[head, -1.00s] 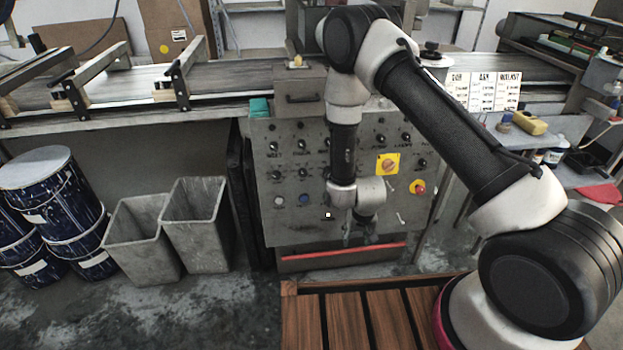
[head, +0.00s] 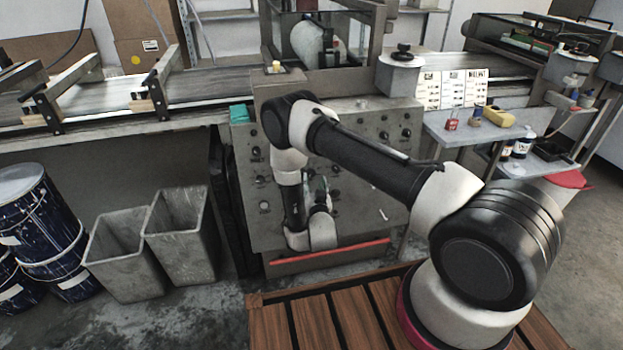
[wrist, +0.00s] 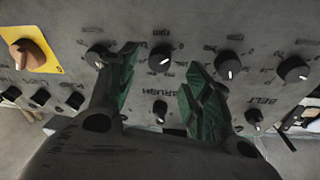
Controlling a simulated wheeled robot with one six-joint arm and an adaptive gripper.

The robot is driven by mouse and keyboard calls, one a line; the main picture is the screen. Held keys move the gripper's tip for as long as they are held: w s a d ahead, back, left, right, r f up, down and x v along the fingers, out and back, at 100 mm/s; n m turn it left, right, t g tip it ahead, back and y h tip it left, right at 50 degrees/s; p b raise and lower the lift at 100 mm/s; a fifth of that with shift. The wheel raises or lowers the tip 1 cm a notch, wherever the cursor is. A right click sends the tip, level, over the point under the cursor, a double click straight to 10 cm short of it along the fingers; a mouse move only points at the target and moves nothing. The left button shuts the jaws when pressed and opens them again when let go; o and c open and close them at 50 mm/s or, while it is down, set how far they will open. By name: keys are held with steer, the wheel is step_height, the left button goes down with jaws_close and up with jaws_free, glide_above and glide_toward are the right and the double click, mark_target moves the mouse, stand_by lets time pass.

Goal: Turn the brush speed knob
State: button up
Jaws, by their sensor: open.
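The grey control panel (head: 355,226) stands in front of me with rows of black knobs. In the wrist view the BRUSH lettering appears upside down, with a small black knob (wrist: 160,110) just below it in the picture, between my fingers. Another black knob (wrist: 160,60) with a white mark shows above, near the fingertip gap. I cannot tell whether the fingers touch either knob. My gripper (wrist: 161,62) is open, its green-padded fingers spread toward the panel with nothing held. In the head view my gripper (head: 322,190) is low before the panel, partly hidden by my arm.
More knobs flank the fingers, including one (wrist: 254,117) by the BELT lettering. An orange switch (wrist: 25,52) on a yellow plate is at the wrist view's upper left. A red bar (head: 330,252) runs along the panel's bottom. Two grey bins (head: 182,240) stand left.

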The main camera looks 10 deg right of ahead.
mark_target(312, 175)
steer(key=shift+w+d, duration=0.15)
steer(key=shift+w, duration=0.85)
steer(key=shift+w+d, duration=0.1)
steer(key=shift+w, duration=0.85)
steer(key=shift+c, duration=0.2)
steer(key=c, duration=1)
